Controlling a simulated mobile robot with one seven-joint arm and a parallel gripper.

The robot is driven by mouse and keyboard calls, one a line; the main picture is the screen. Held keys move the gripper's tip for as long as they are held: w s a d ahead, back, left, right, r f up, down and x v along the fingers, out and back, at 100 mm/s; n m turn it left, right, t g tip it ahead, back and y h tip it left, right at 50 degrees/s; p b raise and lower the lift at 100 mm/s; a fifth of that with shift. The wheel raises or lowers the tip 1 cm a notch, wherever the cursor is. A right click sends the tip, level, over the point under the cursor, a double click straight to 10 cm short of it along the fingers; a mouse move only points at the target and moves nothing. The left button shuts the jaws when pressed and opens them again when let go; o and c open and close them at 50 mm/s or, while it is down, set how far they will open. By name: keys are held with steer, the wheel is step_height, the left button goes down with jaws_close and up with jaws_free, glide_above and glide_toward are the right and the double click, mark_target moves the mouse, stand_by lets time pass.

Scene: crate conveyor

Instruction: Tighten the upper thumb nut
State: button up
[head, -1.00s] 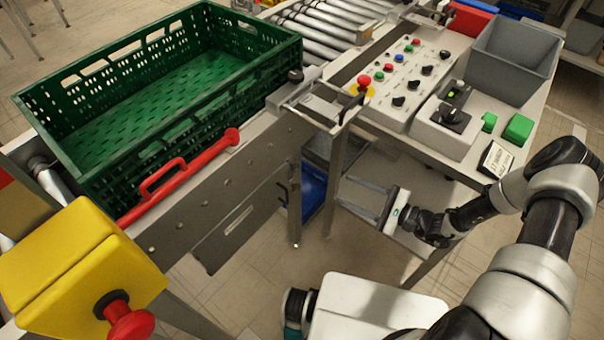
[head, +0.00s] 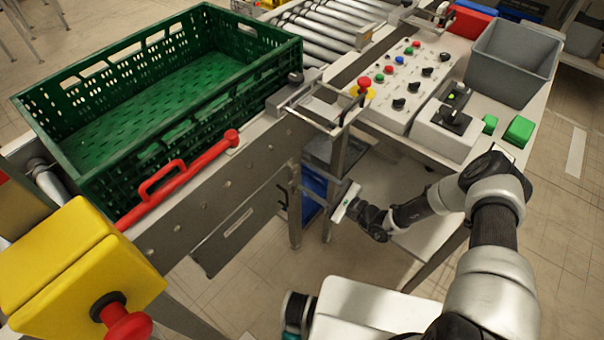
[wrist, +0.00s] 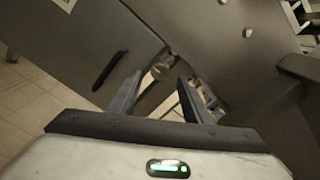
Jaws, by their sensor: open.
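In the head view my gripper (head: 318,197) is low beside the conveyor frame's leg; the knob cannot be made out there.
A black handle (wrist: 110,70) is on the panel left of the fingers. The green crate (head: 245,75) sits on the conveyor above. The control table (head: 400,150) stands right of my gripper. A red handle (head: 165,185) and yellow stop box (head: 60,265) are at left.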

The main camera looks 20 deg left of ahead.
mark_target(297, 171)
steer(key=shift+x, duration=1.95)
steer(key=c, duration=1.1)
steer(key=shift+o, duration=0.2)
